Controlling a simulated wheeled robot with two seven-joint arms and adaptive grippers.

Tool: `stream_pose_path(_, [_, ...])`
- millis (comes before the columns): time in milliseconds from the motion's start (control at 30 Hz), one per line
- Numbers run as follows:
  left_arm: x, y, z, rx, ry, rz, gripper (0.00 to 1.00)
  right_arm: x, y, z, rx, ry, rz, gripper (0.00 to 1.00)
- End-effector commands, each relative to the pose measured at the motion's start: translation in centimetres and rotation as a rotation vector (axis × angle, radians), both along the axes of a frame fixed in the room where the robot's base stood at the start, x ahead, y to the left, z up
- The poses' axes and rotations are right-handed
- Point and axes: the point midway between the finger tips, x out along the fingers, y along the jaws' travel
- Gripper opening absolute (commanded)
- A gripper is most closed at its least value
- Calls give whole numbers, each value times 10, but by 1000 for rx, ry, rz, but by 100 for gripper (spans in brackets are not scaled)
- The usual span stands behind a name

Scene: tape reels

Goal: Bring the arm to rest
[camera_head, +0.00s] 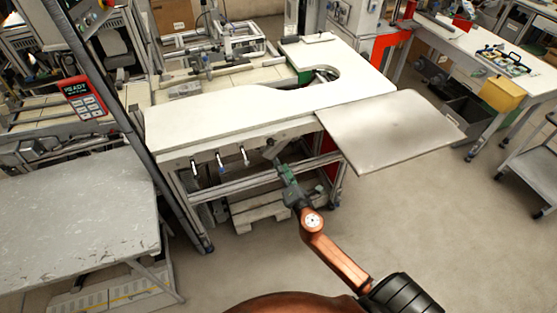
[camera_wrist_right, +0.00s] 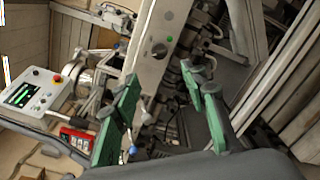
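My right arm (camera_head: 335,257) reaches up from the bottom of the head view, copper-coloured with a dark joint. My right gripper (camera_head: 284,171) is at its end, in front of the white worktable's (camera_head: 225,112) front edge, seemingly below the top. In the right wrist view the two green fingers of the right gripper (camera_wrist_right: 163,88) stand well apart. Nothing is held between them. Machine parts show behind the gap. My left gripper is in neither view. No tape reel can be made out.
A grey flat panel (camera_head: 388,128) juts out at the table's right. Several pegs (camera_head: 220,161) stick out of the table's front. A scuffed grey table (camera_head: 70,220) and a dark post (camera_head: 130,130) stand at the left. Floor (camera_head: 440,225) is clear at the lower right.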

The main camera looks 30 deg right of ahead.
Motion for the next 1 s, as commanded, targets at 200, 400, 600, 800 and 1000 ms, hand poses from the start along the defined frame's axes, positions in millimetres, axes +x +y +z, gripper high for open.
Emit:
stream_pose_path(200, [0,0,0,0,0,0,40,-6,1,0,0,0,0,40])
stream_pose_path(400, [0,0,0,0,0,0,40,-6,1,0,0,0,0,40])
stream_pose_path(600, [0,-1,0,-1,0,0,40,-5,1,0,0,0,0,40])
stream_pose_path(800, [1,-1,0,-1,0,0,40,-9,-7,-43,87,62,-16,40])
stream_pose_path(1000, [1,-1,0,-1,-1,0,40,-36,-24,-174,363,236,-90,40])
